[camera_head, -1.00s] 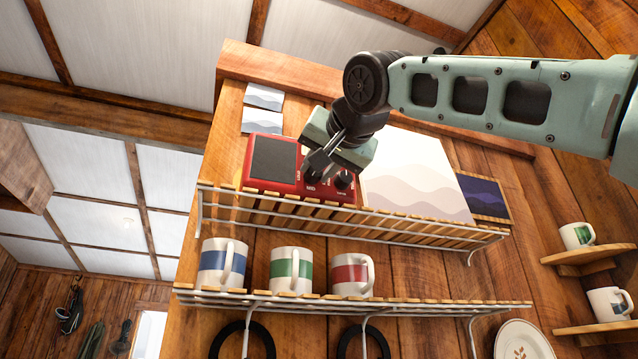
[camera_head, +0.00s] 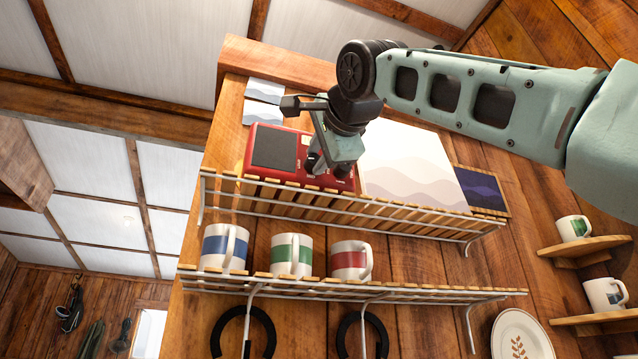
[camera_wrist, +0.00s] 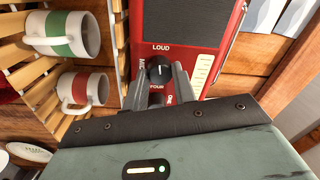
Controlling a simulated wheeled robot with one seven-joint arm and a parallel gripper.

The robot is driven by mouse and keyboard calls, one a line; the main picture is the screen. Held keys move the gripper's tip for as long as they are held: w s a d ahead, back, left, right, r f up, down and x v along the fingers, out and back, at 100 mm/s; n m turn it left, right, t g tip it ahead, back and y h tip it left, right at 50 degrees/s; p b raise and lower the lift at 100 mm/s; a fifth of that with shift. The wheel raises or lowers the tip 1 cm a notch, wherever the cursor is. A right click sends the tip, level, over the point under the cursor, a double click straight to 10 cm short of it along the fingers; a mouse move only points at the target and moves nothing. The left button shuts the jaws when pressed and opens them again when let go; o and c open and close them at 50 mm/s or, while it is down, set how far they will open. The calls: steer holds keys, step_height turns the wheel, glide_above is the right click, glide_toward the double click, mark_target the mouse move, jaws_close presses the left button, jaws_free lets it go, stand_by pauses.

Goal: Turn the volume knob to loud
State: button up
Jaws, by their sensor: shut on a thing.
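A red radio (camera_head: 254,173) with a dark grey front panel stands on the upper slatted shelf. In the wrist view the red radio (camera_wrist: 201,62) has a black knob (camera_wrist: 160,72) with a short white mark. The word LOUD is printed beside the knob, and the mark runs roughly in line with it. More lettering around the knob is partly hidden by my fingers. My gripper (camera_wrist: 160,70) is shut on the knob, one grey finger on each side. In the head view my gripper (camera_head: 326,166) reaches down to the right part of the radio and hides the knob.
Blue, green and red striped mugs (camera_head: 224,248) stand on the lower slatted shelf (camera_head: 420,291). A pale wavy picture (camera_head: 412,170) and a dark one (camera_head: 482,190) are right of the radio. Small cards (camera_head: 263,113) hang behind it.

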steer(key=shift+a+f+m, duration=0.1)
steer(key=shift+f+m, duration=0.05)
steer(key=shift+m, duration=0.75)
steer(key=o, duration=1)
steer(key=shift+s, duration=0.1)
steer(key=b+v, duration=0.6)
steer(key=v, duration=1.1)
steer(key=shift+s, duration=0.15)
